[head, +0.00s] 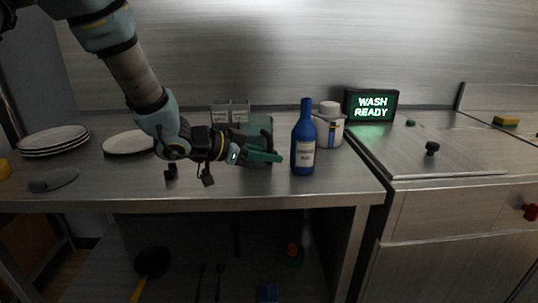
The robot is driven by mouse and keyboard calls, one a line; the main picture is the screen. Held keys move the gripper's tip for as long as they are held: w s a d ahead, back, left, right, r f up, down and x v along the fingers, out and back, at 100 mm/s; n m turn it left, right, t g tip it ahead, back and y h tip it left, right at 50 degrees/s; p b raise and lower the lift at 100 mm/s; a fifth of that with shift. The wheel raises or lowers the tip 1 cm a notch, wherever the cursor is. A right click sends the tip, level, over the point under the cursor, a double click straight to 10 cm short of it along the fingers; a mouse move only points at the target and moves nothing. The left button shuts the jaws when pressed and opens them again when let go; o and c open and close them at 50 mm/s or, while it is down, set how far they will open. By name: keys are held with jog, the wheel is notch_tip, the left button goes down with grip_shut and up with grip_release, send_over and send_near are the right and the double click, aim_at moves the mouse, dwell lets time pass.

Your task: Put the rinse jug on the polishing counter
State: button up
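My gripper (270,156) is above the metal counter (110,187), its teal fingertips pointing right toward a blue bottle (303,145). The fingers are seen from the side, so their opening is unclear. The bottle stands upright with a white label, just right of the fingertips; I cannot tell whether they touch. Behind it to the right stands a white container (331,128) with a pale cap and a blue-marked label, partly hidden by the bottle. No readable label shows which is the rinse jug. I cannot tell which surface is the polishing counter.
Stacked plates (54,139), a single plate (128,143) and a dark flat object (53,180) lie at left. A lit WASH READY sign (371,105) stands behind a knobbed metal lid (432,149) at right. A sponge (506,120) lies far right. The counter's front left is mostly clear.

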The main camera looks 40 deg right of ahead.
jog(key=o, duration=0.4)
jog(key=shift+o, duration=0.2)
jog(key=shift+r, duration=0.1)
